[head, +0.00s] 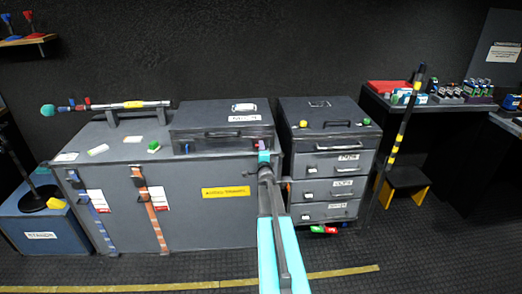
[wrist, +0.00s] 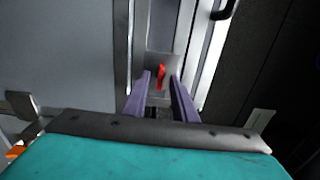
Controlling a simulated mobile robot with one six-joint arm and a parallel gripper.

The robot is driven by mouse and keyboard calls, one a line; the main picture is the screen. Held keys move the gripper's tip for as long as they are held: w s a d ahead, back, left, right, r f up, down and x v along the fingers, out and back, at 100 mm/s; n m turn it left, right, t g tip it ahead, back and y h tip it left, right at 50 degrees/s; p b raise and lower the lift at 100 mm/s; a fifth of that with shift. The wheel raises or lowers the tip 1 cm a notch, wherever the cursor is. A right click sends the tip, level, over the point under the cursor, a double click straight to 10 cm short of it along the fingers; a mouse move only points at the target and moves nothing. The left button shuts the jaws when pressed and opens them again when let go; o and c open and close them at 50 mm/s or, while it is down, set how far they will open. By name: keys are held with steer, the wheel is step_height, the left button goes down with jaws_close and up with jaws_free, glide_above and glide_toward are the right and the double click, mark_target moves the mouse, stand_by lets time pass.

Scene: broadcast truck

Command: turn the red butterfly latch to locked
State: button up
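The red butterfly latch (wrist: 161,75) shows in the wrist view as a small upright red handle on a grey metal plate (wrist: 153,62). My gripper (wrist: 160,78) is open, with its two purple fingers on either side of the latch in the picture. The latch appears between or just beyond the fingertips; I cannot tell whether they touch it. In the head view my arm reaches the right end of the large grey case (head: 215,215). It hides that spot, and I cannot make out the latch there for certain.
A grey drawer unit (head: 331,163) stands close to the right of the case. A smaller flat case (head: 222,118) and a yellow-banded tube (head: 130,105) are on top. Two straps, blue (head: 95,215) and orange (head: 152,208), hang down the front. Open floor lies in front.

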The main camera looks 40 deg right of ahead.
steer(key=shift+s, duration=0.1)
steer(key=b+v, duration=0.2)
steer(key=v, duration=1.1)
steer(key=shift+s+a, duration=0.15)
steer(key=shift+a, duration=0.1)
stand_by(0.4)
stand_by(0.5)
